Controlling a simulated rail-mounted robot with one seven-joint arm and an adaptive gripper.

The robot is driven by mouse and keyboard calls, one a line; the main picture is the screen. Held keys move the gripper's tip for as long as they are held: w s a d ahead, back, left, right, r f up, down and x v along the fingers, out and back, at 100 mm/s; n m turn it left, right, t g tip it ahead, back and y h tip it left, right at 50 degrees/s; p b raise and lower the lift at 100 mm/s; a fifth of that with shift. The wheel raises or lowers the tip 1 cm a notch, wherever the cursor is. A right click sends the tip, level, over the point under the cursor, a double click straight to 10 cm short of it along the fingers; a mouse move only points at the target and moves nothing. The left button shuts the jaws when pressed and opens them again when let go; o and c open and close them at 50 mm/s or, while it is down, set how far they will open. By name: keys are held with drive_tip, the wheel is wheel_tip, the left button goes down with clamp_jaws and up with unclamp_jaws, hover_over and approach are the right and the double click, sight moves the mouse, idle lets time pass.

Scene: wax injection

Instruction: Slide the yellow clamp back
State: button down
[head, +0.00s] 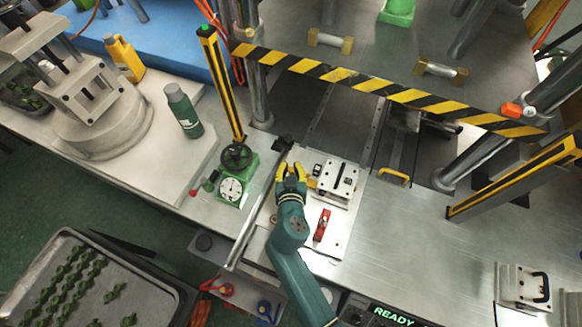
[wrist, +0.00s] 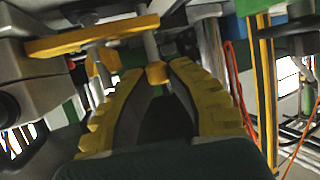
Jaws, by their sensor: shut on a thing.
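My gripper (head: 291,170), with yellow ribbed fingers, is over the left side of the light fixture plate (head: 328,240), beside the metal mould block (head: 338,182). In the wrist view the fingers (wrist: 157,85) close around a small yellow end piece of the yellow clamp (wrist: 157,72). A yellow bar of the clamp runs across the upper left there, with a grey rod beside the end piece. In the head view the gripper hides most of the clamp; a small yellow bit (head: 311,183) shows between gripper and block.
A red toggle clamp (head: 321,225) stands on the plate near my arm. A green gauge (head: 232,188) and a striped post (head: 222,85) stand to the left. A striped crossbar (head: 380,88) spans the press behind. A yellow handle (head: 393,176) lies right of the block.

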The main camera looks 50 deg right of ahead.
drive_tip(key=b, duration=0.1)
drive_tip(key=w+b, duration=0.1)
drive_tip(key=w+a, duration=0.1)
drive_tip(key=shift+w+f+b, duration=0.2)
drive_tip(key=shift+f+b, duration=0.15)
drive_tip(key=shift+b, duration=0.05)
drive_tip(key=shift+w+a+r, duration=0.1)
drive_tip(key=shift+w, duration=0.2)
drive_tip(key=shift+r, duration=0.2)
drive_tip(key=c, duration=1)
unclamp_jaws()
drive_tip(key=shift+w, duration=0.1)
drive_tip(key=shift+o, duration=0.2)
drive_tip(key=shift+a, duration=0.1)
drive_tip(key=v, duration=1.2)
